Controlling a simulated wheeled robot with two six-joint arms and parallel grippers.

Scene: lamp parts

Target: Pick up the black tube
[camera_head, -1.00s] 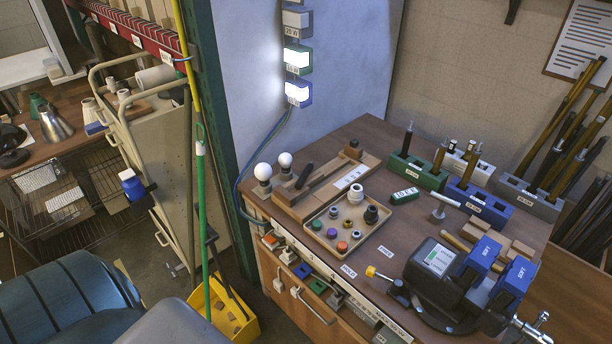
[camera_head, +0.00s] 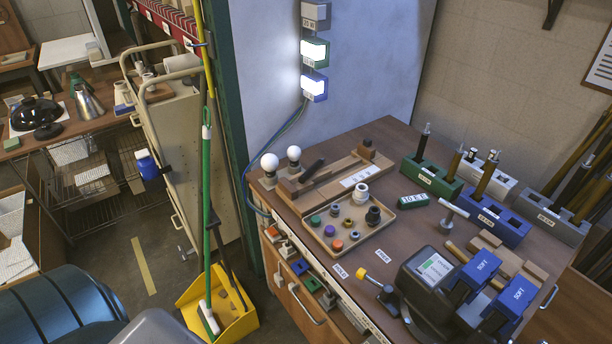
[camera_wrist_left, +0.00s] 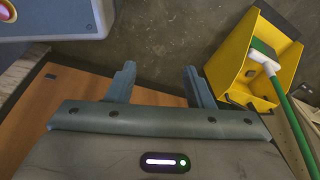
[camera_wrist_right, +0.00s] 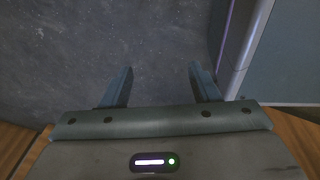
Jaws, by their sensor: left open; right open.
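A black tube (camera_head: 422,146) with a light tip stands upright in the green block (camera_head: 432,180) on the workbench in the head view. A dark tube with a brass-toned side (camera_head: 454,163) stands in the same block. A short black piece (camera_head: 312,170) lies on the wooden fixture; I cannot tell whether it is a tube. Neither gripper shows in the head view. My left gripper (camera_wrist_left: 157,80) is open and empty in its wrist view, above the floor. My right gripper (camera_wrist_right: 160,78) is open and empty, over dark floor. Neither wrist view shows a black tube.
The workbench (camera_head: 395,138) also holds a tray of small parts (camera_head: 338,250), a blue block (camera_head: 490,215), a grey block (camera_head: 552,222) and a dark clamp device with blue pads (camera_head: 480,270). A yellow bin (camera_head: 238,318) with a green-handled broom stands left of the bench.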

